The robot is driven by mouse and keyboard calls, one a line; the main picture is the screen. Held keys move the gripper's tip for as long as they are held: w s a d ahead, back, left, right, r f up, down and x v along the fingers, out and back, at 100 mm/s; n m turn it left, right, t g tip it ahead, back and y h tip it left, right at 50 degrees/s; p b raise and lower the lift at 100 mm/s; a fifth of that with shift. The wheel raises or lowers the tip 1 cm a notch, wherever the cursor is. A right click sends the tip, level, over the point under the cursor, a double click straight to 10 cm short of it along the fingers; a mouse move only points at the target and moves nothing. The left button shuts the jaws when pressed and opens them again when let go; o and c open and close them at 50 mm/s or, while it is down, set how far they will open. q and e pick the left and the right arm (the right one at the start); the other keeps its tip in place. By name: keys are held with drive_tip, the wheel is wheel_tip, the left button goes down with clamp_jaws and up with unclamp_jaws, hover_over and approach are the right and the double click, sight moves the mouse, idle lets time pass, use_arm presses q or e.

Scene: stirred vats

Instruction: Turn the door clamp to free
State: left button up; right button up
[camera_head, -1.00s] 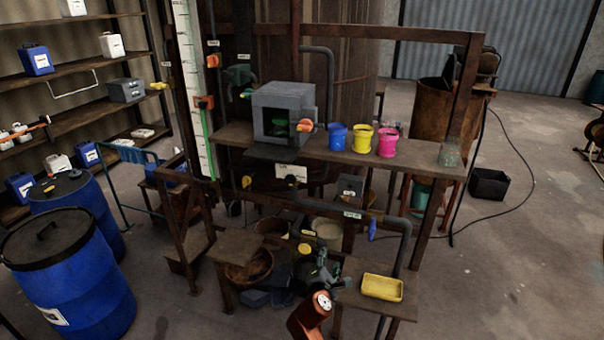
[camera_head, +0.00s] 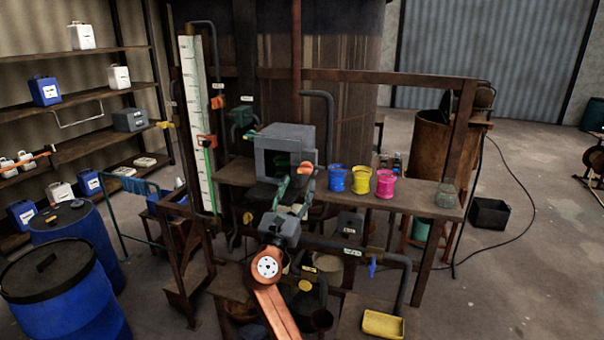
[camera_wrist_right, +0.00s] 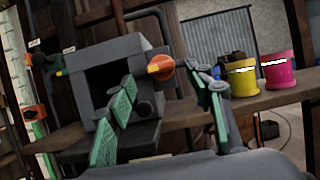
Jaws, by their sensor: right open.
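The grey box (camera_head: 296,138) stands on the wooden bench with a dark square opening in its front. The clamp (camera_head: 306,168), an orange knob with a yellow end, sits at the right side of its front. It shows clearly in the right wrist view (camera_wrist_right: 161,67), pointing sideways to the left. My right gripper (camera_head: 284,186) is open in front of the box, its fingers partly covering the opening. In the wrist view the clamp appears between the open fingers (camera_wrist_right: 158,85), beyond their tips; I see no contact. My left gripper is not in view.
Blue (camera_head: 336,178), yellow (camera_head: 362,180) and magenta (camera_head: 386,184) cups stand on the bench right of the box, with a glass jar (camera_head: 446,195) beyond. A white gauge (camera_head: 197,120) stands left. A pipe with a blue-handled valve (camera_head: 372,268) runs below the bench.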

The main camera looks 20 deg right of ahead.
sight(303, 173)
drive_tip(key=shift+p+x, duration=0.55)
drive_tip(key=shift+x, duration=1.8)
drive_tip(key=c, duration=1.2)
